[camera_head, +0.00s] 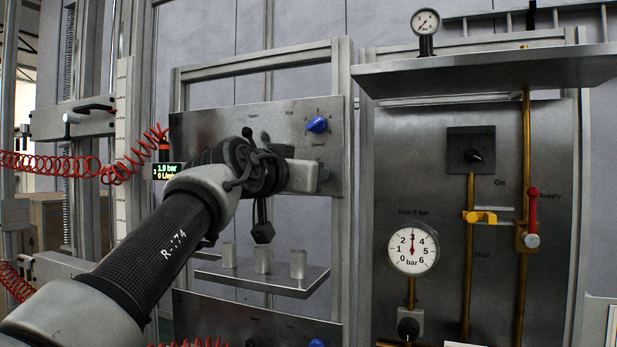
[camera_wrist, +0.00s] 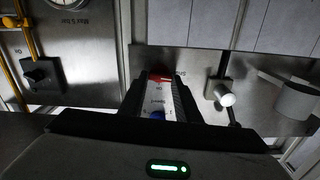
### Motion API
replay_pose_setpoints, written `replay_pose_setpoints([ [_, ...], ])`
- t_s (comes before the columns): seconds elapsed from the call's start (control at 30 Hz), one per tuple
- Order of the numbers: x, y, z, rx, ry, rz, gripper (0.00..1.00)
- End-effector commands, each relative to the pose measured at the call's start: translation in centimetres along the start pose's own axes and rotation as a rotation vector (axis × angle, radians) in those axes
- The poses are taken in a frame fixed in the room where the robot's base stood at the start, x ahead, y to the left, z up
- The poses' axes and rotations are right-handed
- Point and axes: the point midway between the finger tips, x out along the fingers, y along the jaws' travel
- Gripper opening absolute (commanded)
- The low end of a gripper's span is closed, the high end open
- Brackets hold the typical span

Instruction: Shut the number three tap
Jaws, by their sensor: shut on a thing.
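In the wrist view, where labels appear upside down, my gripper (camera_wrist: 160,80) has its fingers against the steel panel. It is shut on a small red part (camera_wrist: 158,75) at the fingertips, seemingly a tap handle. How far it is turned, and any number on it, I cannot tell. In the head view my wrist and gripper stand in front of the middle panel (camera_head: 215,130) and hide part of it. A blue knob (camera_head: 317,124) shows above the gripper, and a blue spot (camera_wrist: 157,115) shows between the fingers in the wrist view.
A shelf (camera_head: 290,280) with several metal cups lies below my gripper. To the right are a pressure gauge (camera_head: 413,248), a yellow handle (camera_head: 482,217) and a red handle (camera_head: 533,205) on pipes. A white-tipped lever (camera_wrist: 225,97) stands beside my fingers. Red coiled hoses (camera_head: 85,165) hang at left.

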Motion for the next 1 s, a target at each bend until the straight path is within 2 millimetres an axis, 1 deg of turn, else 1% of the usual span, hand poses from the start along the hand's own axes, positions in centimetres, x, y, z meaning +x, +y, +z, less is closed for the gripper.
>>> replay_pose_setpoints([
  [0.1, -0.02, -0.02, -0.15, -0.053, 0.004, -0.001, 0.07],
  [0.3, -0.02, -0.05, -0.19, -0.104, 0.004, -0.001, 0.07],
  [0.73, -0.04, -0.09, -0.24, -0.118, 0.005, -0.001, 0.07],
  [0.77, -0.04, -0.09, -0.24, -0.118, 0.006, -0.001, 0.32],
  [0.8, -0.04, -0.09, -0.24, -0.118, 0.005, -0.001, 0.38],
  [0.87, -0.04, -0.08, -0.21, -0.118, 0.005, -0.001, 0.48],
  [1.0, -0.02, -0.07, -0.13, -0.117, 0.003, -0.001, 0.49],
])
